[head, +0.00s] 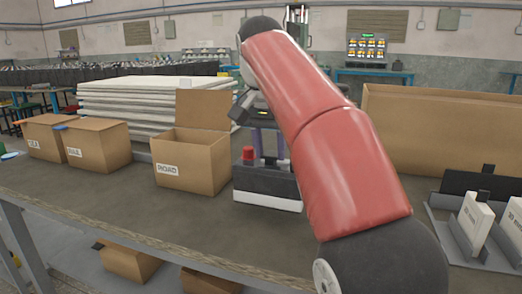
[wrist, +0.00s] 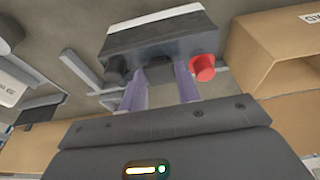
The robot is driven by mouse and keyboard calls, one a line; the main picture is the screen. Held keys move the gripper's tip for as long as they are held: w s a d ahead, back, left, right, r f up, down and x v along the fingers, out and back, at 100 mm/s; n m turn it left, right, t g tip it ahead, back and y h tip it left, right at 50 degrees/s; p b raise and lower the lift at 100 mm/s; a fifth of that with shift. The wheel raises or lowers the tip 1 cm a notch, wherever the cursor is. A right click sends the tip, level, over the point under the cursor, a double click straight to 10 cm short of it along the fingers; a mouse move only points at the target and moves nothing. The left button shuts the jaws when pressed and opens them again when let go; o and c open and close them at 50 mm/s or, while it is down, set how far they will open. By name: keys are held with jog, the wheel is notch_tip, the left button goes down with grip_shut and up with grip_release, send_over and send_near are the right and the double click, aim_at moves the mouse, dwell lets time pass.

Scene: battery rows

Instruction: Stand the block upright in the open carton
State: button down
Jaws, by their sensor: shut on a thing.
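The block (head: 266,184) is a dark grey battery with a white band at its base, a red terminal and a black one on top. It is upright, just right of the open carton (head: 183,178), which is labelled ROAD and has its flap raised. My gripper (head: 267,150) is above the block, its purple fingers shut on the block's middle grip. The wrist view shows the block (wrist: 160,42) between the fingertips (wrist: 160,80), and part of the open carton (wrist: 285,50) at right. I cannot tell whether the block's base touches the table.
Two closed cartons (head: 97,147) (head: 45,138) stand left of the open one. White slabs (head: 150,97) are stacked behind. A large cardboard box (head: 440,130) stands at the right, with a grey rack of white-fronted blocks (head: 474,220) in front. The table's front left (head: 110,195) is clear.

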aim_at(271, 153)
jog(key=shift+w+d+r, duration=0.15)
jog(key=shift+w+d, duration=0.1)
jog(key=shift+w, duration=0.35)
jog(key=shift+f+b, duration=0.85)
jog(key=shift+f, duration=0.95)
jog(key=c, duration=1)
grip_release()
jog(key=shift+f, duration=0.2)
jog(key=shift+p+v, duration=2.4)
jog(key=shift+v, duration=3.7)
